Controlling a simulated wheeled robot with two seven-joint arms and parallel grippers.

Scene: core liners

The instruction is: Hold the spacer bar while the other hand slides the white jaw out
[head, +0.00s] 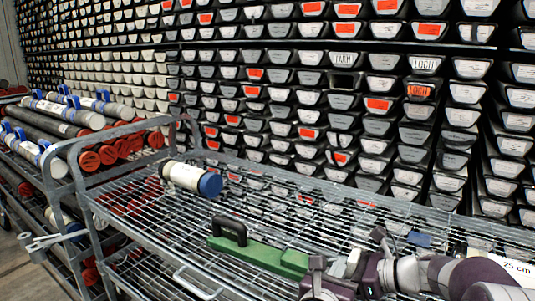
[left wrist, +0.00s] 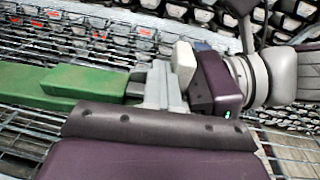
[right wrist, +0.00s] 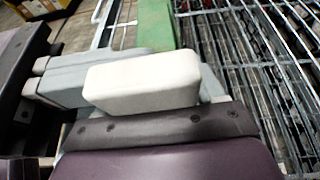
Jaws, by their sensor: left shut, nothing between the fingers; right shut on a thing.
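The green spacer bar (head: 262,256) lies on the wire shelf with a black handle (head: 229,231) at its left end. It also shows in the left wrist view (left wrist: 95,82) and the right wrist view (right wrist: 155,24). The white jaw (right wrist: 140,85) is a small rounded block near the bar's right end, also visible in the left wrist view (left wrist: 184,62). My left gripper (left wrist: 160,85) is shut and empty, with its grey fingers at the bar's end beside the white jaw. My right gripper (right wrist: 208,88) is shut on the white jaw, which hides part of its fingers.
A white cylinder with a blue cap (head: 193,178) lies farther back on the wire shelf (head: 150,225). Stacked core trays fill the back wall. A "25 cm" label (head: 515,269) is at the right.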

